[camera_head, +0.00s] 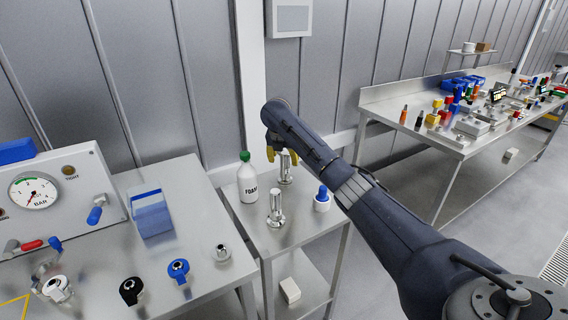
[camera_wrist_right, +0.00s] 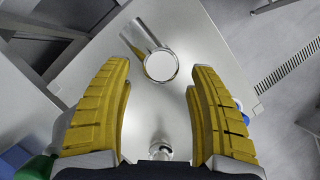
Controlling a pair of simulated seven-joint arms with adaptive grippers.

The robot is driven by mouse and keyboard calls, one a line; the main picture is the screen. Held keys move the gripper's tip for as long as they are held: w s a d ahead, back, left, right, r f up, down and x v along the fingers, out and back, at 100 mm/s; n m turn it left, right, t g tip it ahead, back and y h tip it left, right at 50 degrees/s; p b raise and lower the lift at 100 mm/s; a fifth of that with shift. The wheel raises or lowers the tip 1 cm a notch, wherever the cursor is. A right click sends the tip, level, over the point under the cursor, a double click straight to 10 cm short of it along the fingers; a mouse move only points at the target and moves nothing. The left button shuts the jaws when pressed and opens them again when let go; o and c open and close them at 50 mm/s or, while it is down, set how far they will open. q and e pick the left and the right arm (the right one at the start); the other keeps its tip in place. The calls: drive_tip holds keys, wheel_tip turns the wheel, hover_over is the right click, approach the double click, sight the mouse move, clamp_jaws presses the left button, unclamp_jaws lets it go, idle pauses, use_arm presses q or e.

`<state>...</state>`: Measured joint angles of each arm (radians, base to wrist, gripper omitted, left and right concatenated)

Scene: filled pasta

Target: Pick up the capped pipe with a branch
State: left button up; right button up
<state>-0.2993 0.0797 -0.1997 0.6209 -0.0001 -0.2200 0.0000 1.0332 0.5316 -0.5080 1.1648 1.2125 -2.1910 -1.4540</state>
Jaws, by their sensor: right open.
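Two shiny metal pipe pieces stand upright on the small steel table. The far one (camera_head: 285,170) is under my right gripper (camera_head: 276,155), whose yellow fingers partly hide its top. In the right wrist view, a metal pipe with a flat, round, pale end (camera_wrist_right: 160,65) shows between and beyond the open fingers (camera_wrist_right: 160,112); nothing is gripped. A cylindrical part runs up-left from that end; I cannot tell if it is the branch. The nearer pipe (camera_head: 276,208) has a wider foot and is apart from the gripper. My left gripper is not in view.
A white bottle with a green cap (camera_head: 248,180) stands left of the pipes. A white piece with a blue top (camera_head: 322,199) stands to the right. A blue bin (camera_head: 152,215) and a gauge panel (camera_head: 60,195) are on the left table. The wall is close behind.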

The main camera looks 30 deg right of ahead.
sight(285, 164)
drive_tip(key=shift+x, duration=2.6)
drive_tip(key=shift+w, duration=0.1)
drive_tip(key=shift+r, duration=0.1)
clamp_jaws()
